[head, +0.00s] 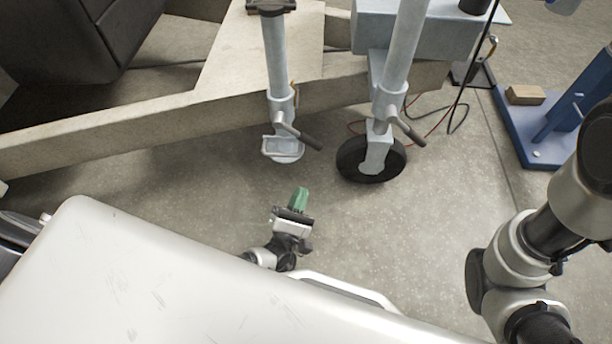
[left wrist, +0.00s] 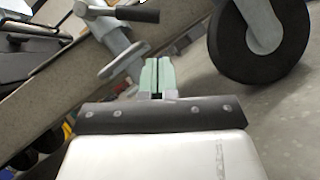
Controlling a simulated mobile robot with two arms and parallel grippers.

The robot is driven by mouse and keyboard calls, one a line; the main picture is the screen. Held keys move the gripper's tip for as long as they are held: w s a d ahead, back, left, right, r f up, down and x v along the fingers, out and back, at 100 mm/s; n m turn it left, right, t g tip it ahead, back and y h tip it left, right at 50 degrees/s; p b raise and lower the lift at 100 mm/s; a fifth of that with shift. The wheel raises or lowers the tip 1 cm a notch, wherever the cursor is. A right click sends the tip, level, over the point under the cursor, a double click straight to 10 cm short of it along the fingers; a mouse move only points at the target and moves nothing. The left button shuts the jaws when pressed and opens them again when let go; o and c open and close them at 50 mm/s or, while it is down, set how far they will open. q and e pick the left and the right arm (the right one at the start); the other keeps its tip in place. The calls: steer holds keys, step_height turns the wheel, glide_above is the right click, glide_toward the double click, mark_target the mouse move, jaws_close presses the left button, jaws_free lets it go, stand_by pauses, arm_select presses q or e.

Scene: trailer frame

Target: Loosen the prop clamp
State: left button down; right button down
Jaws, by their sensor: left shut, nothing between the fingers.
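The prop (head: 279,70) is a grey post standing in front of the trailer's beam, with a flat foot (head: 283,150) at its bottom. Its clamp (head: 283,106) is a grey collar with a dark-gripped lever (head: 309,141) pointing down to the right. In the left wrist view the lever (left wrist: 137,14) is at the top left, with the foot (left wrist: 122,62) below it. My left gripper (head: 300,197) has green fingers, shut and empty, below and apart from the lever. Its fingers also show in the left wrist view (left wrist: 158,74). My right arm is at the right; its gripper is out of view.
A jockey wheel (head: 370,160) with its own lever (head: 410,132) stands right of the prop. The trailer's beam (head: 130,132) runs behind. Cables lie on the floor. A blue stand (head: 530,140) with a wooden block (head: 525,95) is at the right. Floor around the left gripper is clear.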

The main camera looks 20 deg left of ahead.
arm_select(q)
steer(key=b+x, duration=0.2)
steer(key=x, duration=0.7)
